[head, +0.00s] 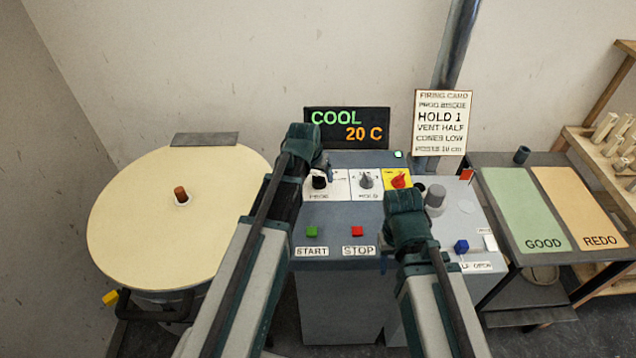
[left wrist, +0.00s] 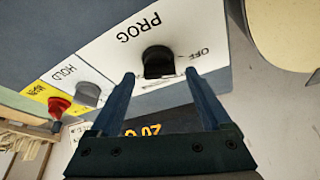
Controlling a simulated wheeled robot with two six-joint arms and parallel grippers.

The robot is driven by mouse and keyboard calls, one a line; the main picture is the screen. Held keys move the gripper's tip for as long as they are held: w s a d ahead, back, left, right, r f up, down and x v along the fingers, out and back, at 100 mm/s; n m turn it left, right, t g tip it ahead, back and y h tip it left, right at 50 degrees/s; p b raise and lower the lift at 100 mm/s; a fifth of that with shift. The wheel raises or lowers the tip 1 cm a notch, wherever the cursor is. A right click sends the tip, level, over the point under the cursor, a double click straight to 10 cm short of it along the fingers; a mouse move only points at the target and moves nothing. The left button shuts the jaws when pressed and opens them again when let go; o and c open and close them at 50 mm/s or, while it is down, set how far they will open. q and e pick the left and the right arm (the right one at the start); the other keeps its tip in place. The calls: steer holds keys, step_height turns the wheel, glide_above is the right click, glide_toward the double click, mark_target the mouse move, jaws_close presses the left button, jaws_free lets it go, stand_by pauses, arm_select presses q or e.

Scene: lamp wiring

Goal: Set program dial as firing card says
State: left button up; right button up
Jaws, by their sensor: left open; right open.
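The program dial is a black knob (head: 319,182) on a white plate marked PROG, at the left of the control panel. In the left wrist view the knob (left wrist: 158,62) lies just ahead of my open fingertips, between their lines; an OFF mark is beside it. Which way it points is unclear. My left gripper (head: 322,166) is open and empty over the dial; its arm partly covers the plate. The firing card (head: 443,122) on the wall reads PROG BISQUE, HOLD 1, VENT HALF, CONES LOW. My right gripper (head: 406,203) is by the panel's right end, its fingers hidden.
Right of the program dial are a grey HOLD knob (head: 366,179) and a red knob (head: 398,181) on yellow. Below are a green START button (head: 312,231) and a red STOP button (head: 356,231). The display (head: 347,127) reads COOL, 20 C. A round kiln lid (head: 135,215) is at left.

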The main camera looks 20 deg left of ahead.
arm_select(q)
steer(key=shift+w+f, duration=0.1)
steer(key=shift+f, duration=0.2)
arm_select(e)
steer(key=shift+f, duration=0.25)
arm_select(q)
jaws_close()
